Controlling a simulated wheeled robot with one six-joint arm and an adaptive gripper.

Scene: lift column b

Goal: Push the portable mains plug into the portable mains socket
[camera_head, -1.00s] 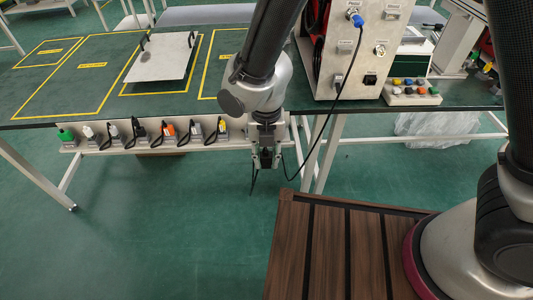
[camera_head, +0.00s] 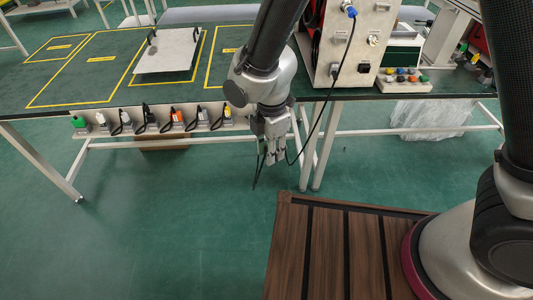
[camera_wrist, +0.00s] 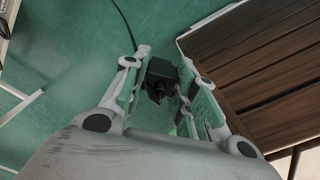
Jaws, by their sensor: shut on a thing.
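My gripper (camera_head: 272,158) hangs in front of the table's front edge, below the tabletop, left of the box. In the wrist view the jaws are shut on a small black block (camera_wrist: 160,73), apparently the portable mains plug. A thin black cable runs from the jaws' area, and its far end reaches the box's blue connector (camera_head: 350,12). The white equipment box (camera_head: 352,45) has two black fittings low on its front: a left one (camera_head: 335,69) and a square one (camera_head: 363,68), possibly the portable mains socket. The labels are too small to read. The held plug is well apart from the panel.
A rack of several coloured tools (camera_head: 150,120) runs along the table's front edge, left of my gripper. A button box (camera_head: 403,80) stands right of the equipment box. A white plate (camera_head: 167,52) lies on the green table (camera_head: 95,75).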

